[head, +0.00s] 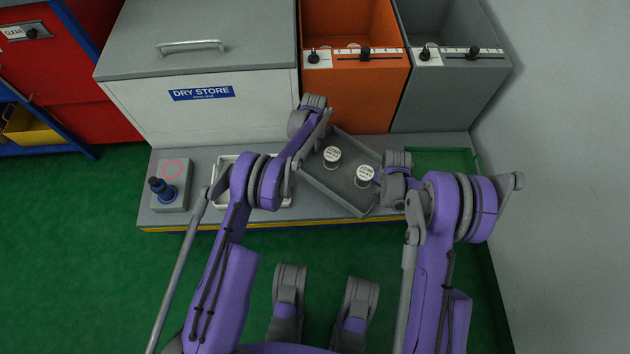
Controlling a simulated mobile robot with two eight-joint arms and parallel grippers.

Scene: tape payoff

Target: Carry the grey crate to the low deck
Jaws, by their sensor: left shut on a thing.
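The grey crate (330,188) is in the middle of the head view, turned at an angle, with two white-topped round items (365,176) inside. It is over the low grey deck (300,216) with a yellow front edge; I cannot tell whether it touches the deck. My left gripper (318,138) is shut on the crate's upper left side. My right gripper (380,174) is at the crate's right side; its fingers are mostly hidden, so its grip is unclear.
A white tray (219,194) and a joystick box (172,194) are on the deck's left, a green tray (455,154) on its right. Behind stand the dry store box (200,110), an orange bin (350,105) and a grey bin (440,100). A wall (570,200) bounds the right.

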